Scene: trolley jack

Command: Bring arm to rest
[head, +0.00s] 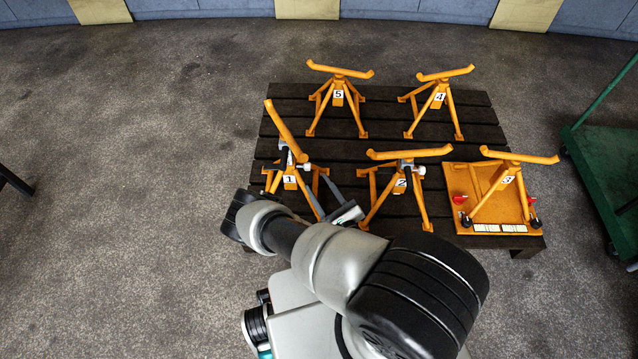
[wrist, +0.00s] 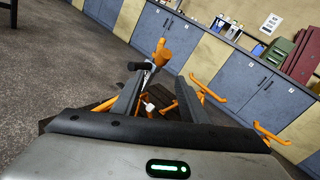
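My gripper (head: 313,180) is open on the dark pallet between orange stand 1 (head: 289,181) and orange stand 2 (head: 401,183), its fingers pointing toward stand 1. In the wrist view my gripper (wrist: 159,78) shows two spread fingers with nothing clamped between them. Stand 1 also shows in the wrist view (wrist: 161,52), just beyond the fingers, its bar tilted steeply. Whether a finger touches it I cannot tell. My arm hides part of the pallet's near edge.
Stands 3 (head: 509,182), 4 (head: 440,97) and 5 (head: 339,96) stand on the pallet (head: 385,135); stand 3 is on an orange board (head: 455,180). A green trolley (head: 606,165) is at the right. Floor to the left is mostly clear.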

